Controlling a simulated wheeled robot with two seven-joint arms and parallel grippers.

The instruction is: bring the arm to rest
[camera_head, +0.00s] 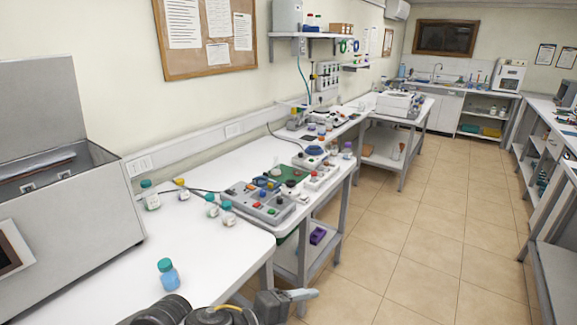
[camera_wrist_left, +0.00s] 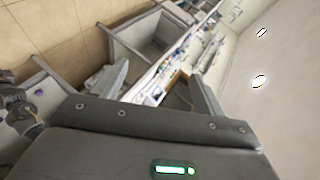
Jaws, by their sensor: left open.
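My left gripper (camera_head: 288,298) shows at the bottom edge of the head view, in front of the white bench. Its dark wrist and arm links come in along the bottom. In the left wrist view, the two fingers (camera_wrist_left: 160,86) stand apart with nothing between them, and the wrist housing fills the lower part. The gripper is clear of the bench and touches no object. My right gripper is not in view.
A bottle of blue liquid with a teal cap (camera_head: 168,274) stands on the white bench (camera_head: 190,245) near its front. Several more bottles and a grey control box (camera_head: 260,203) stand farther back. A large grey machine (camera_head: 75,220) is at left. The tiled floor (camera_head: 420,240) is clear.

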